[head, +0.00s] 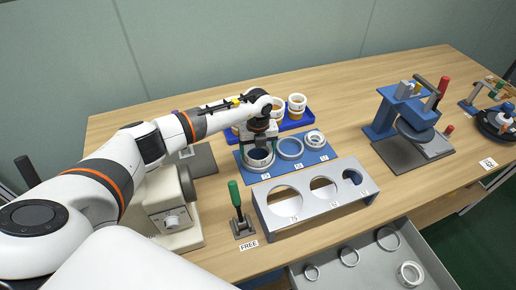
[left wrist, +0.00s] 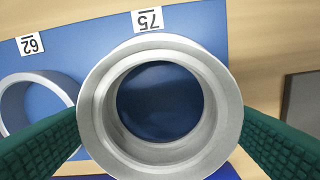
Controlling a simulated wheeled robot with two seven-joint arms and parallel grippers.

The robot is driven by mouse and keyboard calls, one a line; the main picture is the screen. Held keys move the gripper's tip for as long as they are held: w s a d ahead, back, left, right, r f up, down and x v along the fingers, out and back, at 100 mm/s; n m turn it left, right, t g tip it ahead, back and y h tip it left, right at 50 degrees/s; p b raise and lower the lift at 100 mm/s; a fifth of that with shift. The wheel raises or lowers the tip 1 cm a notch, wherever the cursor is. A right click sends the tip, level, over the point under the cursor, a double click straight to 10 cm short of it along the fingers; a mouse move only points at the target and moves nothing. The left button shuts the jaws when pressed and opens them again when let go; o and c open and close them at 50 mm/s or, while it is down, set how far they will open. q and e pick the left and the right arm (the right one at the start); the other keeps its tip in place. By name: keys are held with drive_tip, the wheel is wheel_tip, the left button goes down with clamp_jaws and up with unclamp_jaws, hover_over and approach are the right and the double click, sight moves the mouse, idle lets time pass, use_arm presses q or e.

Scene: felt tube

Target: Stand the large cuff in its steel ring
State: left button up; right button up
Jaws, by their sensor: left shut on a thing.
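The large cuff (left wrist: 160,165), a pale grey hollow cylinder with a stepped inner edge, is between the green-padded fingers of my left gripper (head: 259,150). The gripper is shut on it, and points down at the left end of the blue board (head: 318,154). In the left wrist view the cuff is over the place labelled 75, with blue board seen through its bore. Its large steel ring is hidden or cannot be told apart from it, so I cannot tell whether the cuff touches the ring or the board. The middle ring (head: 290,147), labelled 62, is empty. My right gripper is not in view.
A small white cuff (head: 315,138) is at the board's right ring. Behind is a blue tray (head: 296,123) with white cups. In front are a grey stand with holes (head: 288,225) and a green-handled clamp (head: 237,205). A press (head: 405,115) stands right. An open drawer (head: 345,278) holds rings.

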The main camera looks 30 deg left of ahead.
use_arm(q)
drive_tip(key=shift+r, duration=0.15)
idle(0.6)
idle(0.8)
drive_tip(key=o, duration=0.9)
wheel_tip(320, 180, up, 8)
drive_tip(key=p, duration=0.6)
idle(0.7)
